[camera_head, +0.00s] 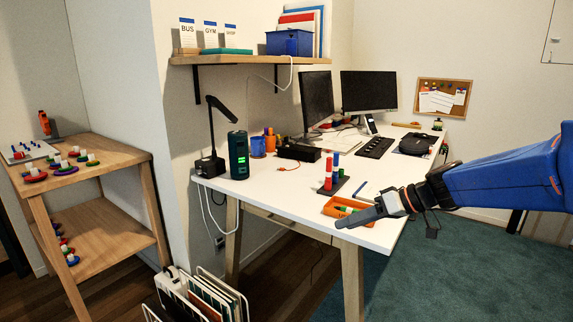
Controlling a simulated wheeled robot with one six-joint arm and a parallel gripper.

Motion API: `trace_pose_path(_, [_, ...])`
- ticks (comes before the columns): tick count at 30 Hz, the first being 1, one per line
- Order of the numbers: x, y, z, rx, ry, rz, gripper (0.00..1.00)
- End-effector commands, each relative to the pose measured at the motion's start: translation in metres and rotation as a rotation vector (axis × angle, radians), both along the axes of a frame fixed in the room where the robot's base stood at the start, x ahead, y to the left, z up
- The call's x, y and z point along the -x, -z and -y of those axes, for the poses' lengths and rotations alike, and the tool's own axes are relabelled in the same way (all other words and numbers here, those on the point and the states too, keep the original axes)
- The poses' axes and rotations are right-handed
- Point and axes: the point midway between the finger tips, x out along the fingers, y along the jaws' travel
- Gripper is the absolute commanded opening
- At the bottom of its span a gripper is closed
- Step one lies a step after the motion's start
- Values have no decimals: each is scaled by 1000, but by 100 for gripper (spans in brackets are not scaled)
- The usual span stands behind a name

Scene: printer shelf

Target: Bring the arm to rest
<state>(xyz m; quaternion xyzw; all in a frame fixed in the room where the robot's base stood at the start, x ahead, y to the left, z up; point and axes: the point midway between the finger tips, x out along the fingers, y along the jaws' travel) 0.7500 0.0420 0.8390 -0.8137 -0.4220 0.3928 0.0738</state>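My arm comes in from the right edge as a blue link, stretched to the left over the front right part of the white desk (285,203). My gripper (340,224) is at its end, dark grey, pointing left near the desk's front edge. Its fingers show as one narrow dark shape from the side, so I cannot see a gap between them. No object shows at the tips. An orange tray (334,208) with small green and white pieces lies just behind the gripper, partly covered by it.
A stand with red and blue pieces (329,176), a dark green cylinder (238,155) and monitors (368,92) stand on the desk. A wooden shelf unit (110,157) is at left. A file rack (205,298) stands on the floor. Green carpet (455,270) is clear at right.

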Motion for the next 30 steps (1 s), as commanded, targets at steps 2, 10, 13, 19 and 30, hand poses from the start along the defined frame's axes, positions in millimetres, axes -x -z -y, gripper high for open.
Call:
trace_pose_path(2, [31,5,-3,53,11,-52,38])
trace_pose_path(10, [120,31,13,250,127,-210,38])
trace_pose_path(13, [149,41,24,322,189,-247,38])
trace_pose_path(19, [200,58,53,456,341,-282,38])
trace_pose_path(30, [255,76,104,596,610,-248,38])
